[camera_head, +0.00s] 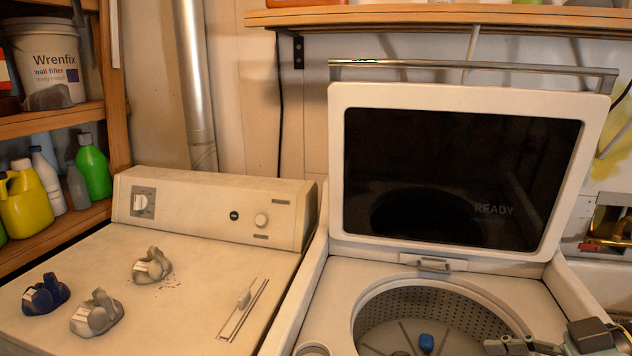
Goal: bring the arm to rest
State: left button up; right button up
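My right gripper (512,346) is at the bottom right edge, partly cut off, in front of the washer opening and pointing left. I cannot tell whether its fingers are apart or together. No held object shows. My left gripper is out of view. The washer's lid (462,180) stands open, tilted back, with a dark window. Inside the perforated drum (400,310) is a small blue piece (426,342) near the middle.
A dryer (190,235) stands at left. On its top lie a dark blue bundle (46,294), a grey bundle (97,313) and a beige bundle (152,266). Shelves with bottles and a Wrenfix bucket (52,58) are at far left. A towel bar (475,68) runs behind the lid.

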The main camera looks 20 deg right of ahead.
jog(key=s+a+f+m+g+h, duration=0.1)
jog(key=s+a+f+g+h, duration=0.25)
jog(key=s+a, duration=0.6)
jog(key=d+r+m+t+h, duration=0.1)
jog(key=d+r+m+h, duration=0.35)
jog(key=m+h, duration=0.3)
notch_tip(320, 180, down, 33)
jog(key=d+g+b, duration=0.1)
jog(key=d+b, duration=0.2)
jog(key=b, duration=0.7)
pick_arm(q)
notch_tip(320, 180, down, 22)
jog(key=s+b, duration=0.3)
jog(key=b, duration=0.9)
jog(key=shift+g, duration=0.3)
pick_arm(e)
jog(key=s+f, duration=0.6)
jog(key=f, duration=0.4)
jog(key=s+f+g, duration=0.1)
jog(key=s+f, duration=0.6)
jog(key=f, duration=0.4)
jog(key=s+d+f+m, duration=0.1)
jog(key=s+f, duration=0.6)
jog(key=f, duration=0.4)
jog(key=shift+s+f+g, duration=0.15)
jog(key=shift+g, duration=0.2)
